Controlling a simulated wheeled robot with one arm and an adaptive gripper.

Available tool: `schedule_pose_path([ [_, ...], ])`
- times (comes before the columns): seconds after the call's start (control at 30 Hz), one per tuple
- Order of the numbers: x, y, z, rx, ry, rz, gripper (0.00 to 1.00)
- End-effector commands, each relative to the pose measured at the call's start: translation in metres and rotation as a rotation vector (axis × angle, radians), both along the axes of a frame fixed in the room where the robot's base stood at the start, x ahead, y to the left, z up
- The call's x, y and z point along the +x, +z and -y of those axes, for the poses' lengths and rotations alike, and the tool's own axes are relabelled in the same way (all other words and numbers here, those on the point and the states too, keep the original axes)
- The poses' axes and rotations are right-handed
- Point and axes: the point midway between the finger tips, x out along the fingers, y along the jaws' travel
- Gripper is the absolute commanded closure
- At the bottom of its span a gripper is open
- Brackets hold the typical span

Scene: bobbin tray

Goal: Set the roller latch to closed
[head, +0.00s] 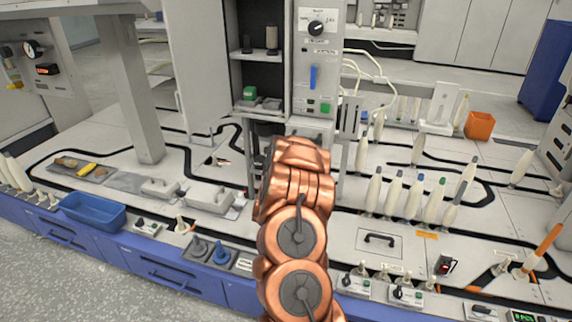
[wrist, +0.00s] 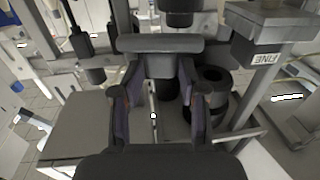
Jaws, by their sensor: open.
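My gripper (wrist: 157,100) is open in the wrist view, its two dark fingers apart with no object clearly held between them. A dark grey crossbar (wrist: 160,45) lies just beyond the fingertips; I cannot tell for sure whether it is part of the roller latch. The roller latch cannot be singled out with certainty in either view, nor its setting. In the head view my copper arm reaches toward the grey cabinet and control panel (head: 316,75) and hides my gripper and what lies in front of it.
A black cylinder (wrist: 211,88) stands right of the fingers, close by. A labelled grey block (wrist: 268,22) is at the upper right. A flat grey plate (wrist: 75,125) lies at left. In the head view an open cabinet door (head: 200,65) and white bobbins (head: 395,195) flank my arm.

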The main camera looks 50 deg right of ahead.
Motion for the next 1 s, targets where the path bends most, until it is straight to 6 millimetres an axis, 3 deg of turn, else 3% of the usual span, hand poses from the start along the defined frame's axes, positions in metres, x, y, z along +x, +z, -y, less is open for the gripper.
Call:
schedule_pose_path([
  [0.5, -0.027, -0.001, -0.044, 0.000, -0.001, -0.001, 0.58],
  [0.87, -0.030, 0.000, -0.048, 0.000, -0.001, 0.000, 0.58],
  [1.0, -0.027, 0.001, -0.051, 0.008, 0.009, -0.001, 0.72],
])
